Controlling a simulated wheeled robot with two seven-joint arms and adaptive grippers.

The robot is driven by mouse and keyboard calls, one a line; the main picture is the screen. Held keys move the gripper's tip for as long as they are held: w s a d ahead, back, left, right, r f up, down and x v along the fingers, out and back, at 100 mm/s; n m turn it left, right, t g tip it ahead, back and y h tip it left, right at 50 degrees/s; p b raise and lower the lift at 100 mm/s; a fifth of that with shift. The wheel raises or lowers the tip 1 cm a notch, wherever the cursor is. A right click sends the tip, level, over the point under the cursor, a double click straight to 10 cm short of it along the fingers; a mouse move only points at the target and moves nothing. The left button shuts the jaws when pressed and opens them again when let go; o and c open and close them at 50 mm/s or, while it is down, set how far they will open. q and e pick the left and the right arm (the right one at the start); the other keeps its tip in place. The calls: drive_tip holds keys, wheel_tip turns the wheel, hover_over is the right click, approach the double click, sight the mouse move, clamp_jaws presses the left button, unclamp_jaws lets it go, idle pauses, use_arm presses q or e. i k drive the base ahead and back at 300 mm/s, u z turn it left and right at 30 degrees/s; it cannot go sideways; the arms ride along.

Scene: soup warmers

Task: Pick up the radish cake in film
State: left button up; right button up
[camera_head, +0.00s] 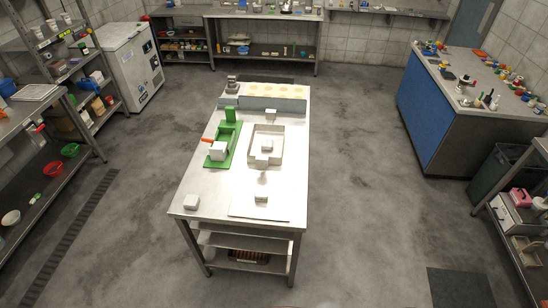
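Several small whitish blocks lie on the steel table (205,195), and at this size I cannot tell which is the radish cake in film. One white block (191,202) sits at the table's front left corner. Another white block (219,149) is at the green tray (234,148). A smaller pale block (267,146) is in the light rectangular tray (279,146) at the middle right. A pale piece (261,195) lies on the flat pale board (272,209) at the front. Neither of my grippers is in view.
A long grey warmer (272,104) with several round yellowish openings stands at the table's far end. An orange item (206,140) sticks out left of the green tray. Shelves line the left wall; a blue-sided counter (427,98) stands at right. The floor around the table is clear.

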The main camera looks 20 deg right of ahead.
sight(267, 145)
drive_tip(key=k, duration=1.25)
drive_tip(key=z, duration=1.7)
drive_tip(key=i, duration=4.4)
drive_tip(key=u, duration=3.35)
drive_tip(key=i, duration=0.1)
drive_tip(key=u, duration=0.45)
